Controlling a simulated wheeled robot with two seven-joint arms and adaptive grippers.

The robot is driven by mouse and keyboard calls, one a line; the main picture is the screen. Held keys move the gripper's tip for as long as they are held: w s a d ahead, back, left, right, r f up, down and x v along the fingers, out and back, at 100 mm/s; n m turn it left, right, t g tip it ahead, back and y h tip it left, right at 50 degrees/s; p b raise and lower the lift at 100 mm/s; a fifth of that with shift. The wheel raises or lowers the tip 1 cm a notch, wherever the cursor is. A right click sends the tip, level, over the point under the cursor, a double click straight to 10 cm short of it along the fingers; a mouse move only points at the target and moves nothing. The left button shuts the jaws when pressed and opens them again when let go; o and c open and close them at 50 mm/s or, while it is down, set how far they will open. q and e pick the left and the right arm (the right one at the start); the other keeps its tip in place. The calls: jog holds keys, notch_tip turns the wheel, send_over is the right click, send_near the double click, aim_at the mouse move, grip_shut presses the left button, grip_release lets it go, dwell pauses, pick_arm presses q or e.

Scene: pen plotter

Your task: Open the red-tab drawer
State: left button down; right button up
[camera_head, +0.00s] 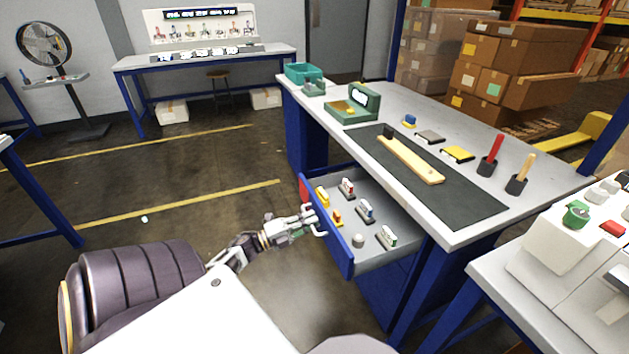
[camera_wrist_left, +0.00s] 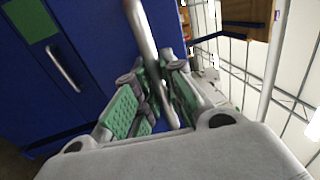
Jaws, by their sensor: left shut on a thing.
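The red-tab drawer (camera_head: 338,240) is pulled out from under the workbench, with its red tab (camera_head: 304,189) at the far end of its blue front. Several small coloured parts and a round grey piece (camera_head: 358,240) lie inside. My left gripper (camera_head: 316,222) is at the front of this drawer. In the left wrist view its green-padded fingers (camera_wrist_left: 158,92) are closed around the silver bar handle (camera_wrist_left: 146,40). A second blue front with a green tab (camera_wrist_left: 30,20) and its own handle (camera_wrist_left: 64,68) shows there too. My right gripper is out of view.
The workbench (camera_head: 465,225) above holds a dark mat (camera_head: 460,195), a wooden strip (camera_head: 410,160), green bins and two upright holders. A white machine (camera_head: 560,250) stands at the right. The floor left of the drawer is open.

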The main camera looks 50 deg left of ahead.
pick_arm(q)
jog(key=shift+f, duration=0.1)
jog(key=c, duration=1.5)
grip_release()
jog(key=shift+s, duration=0.1)
jog(key=shift+v, duration=5.95)
